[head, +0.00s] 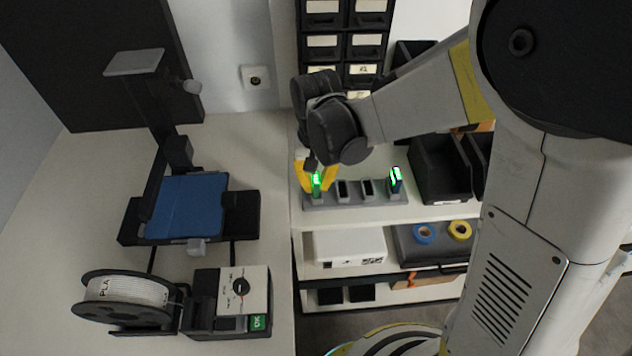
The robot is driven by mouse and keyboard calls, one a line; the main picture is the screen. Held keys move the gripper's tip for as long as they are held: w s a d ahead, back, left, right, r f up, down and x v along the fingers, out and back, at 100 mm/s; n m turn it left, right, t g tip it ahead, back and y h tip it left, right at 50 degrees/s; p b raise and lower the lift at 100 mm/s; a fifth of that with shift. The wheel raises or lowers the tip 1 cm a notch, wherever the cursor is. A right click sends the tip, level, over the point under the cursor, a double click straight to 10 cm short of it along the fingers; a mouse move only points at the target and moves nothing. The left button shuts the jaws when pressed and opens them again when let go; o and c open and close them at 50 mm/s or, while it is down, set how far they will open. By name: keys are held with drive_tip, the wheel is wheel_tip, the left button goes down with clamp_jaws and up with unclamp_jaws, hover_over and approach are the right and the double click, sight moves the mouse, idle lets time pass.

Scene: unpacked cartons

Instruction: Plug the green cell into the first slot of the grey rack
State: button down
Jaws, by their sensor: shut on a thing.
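The grey rack (355,204) lies on the white shelf top at the centre, with several slots in a row. My gripper (317,181), with yellow fingers, points down at the rack's left end. It is shut on a green cell (316,184), which glows between the fingers at the leftmost slot. I cannot tell how deep the cell sits in that slot. Another glowing green cell (396,177) stands upright at the rack's right end. The two middle slots show dark, pale-edged openings.
Black bins (440,168) stand right of the rack. Drawers (343,45) rise behind it. On the left table are a printer with a blue bed (187,205), a filament spool (127,289) and a control box (240,290). Blue tape (424,232) and yellow tape (459,230) lie lower down.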

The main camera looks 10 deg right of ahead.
sight(316, 177)
drive_tip(key=shift+f, duration=0.15)
drive_tip(key=c, duration=1.5)
unclamp_jaws()
wheel_tip(316, 177, up, 12)
drive_tip(key=shift+r, duration=0.1)
